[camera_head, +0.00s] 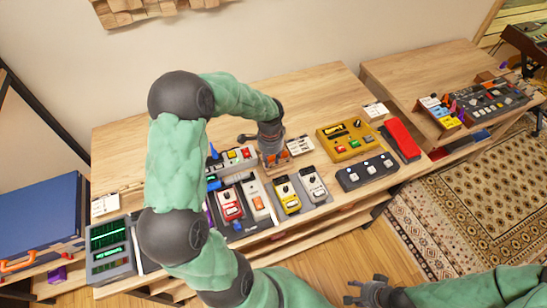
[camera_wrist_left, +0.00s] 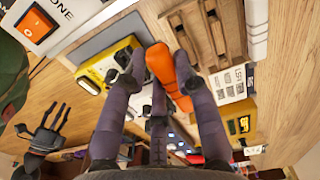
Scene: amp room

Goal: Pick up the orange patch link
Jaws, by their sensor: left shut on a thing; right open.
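The orange patch link (camera_wrist_left: 162,66) is a short, bright orange piece. In the left wrist view it lies between the fingers of my left gripper (camera_wrist_left: 155,72), which is shut on it. In the head view my left gripper (camera_head: 275,158) is above the back of the pedal row, with a bit of orange showing at its tips. I cannot tell whether the link touches anything below. My right gripper (camera_head: 366,291) is open and empty at the bottom of the head view, in front of the table; it also shows in the left wrist view (camera_wrist_left: 42,128).
Below and in front of my left gripper are a red pedal (camera_head: 229,205), a yellow pedal (camera_head: 287,196) and a grey pedal (camera_head: 313,184). A yellow box (camera_head: 345,139) and black pedal unit (camera_head: 366,171) stand right. The wooden tabletop (camera_head: 315,95) is clear behind.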

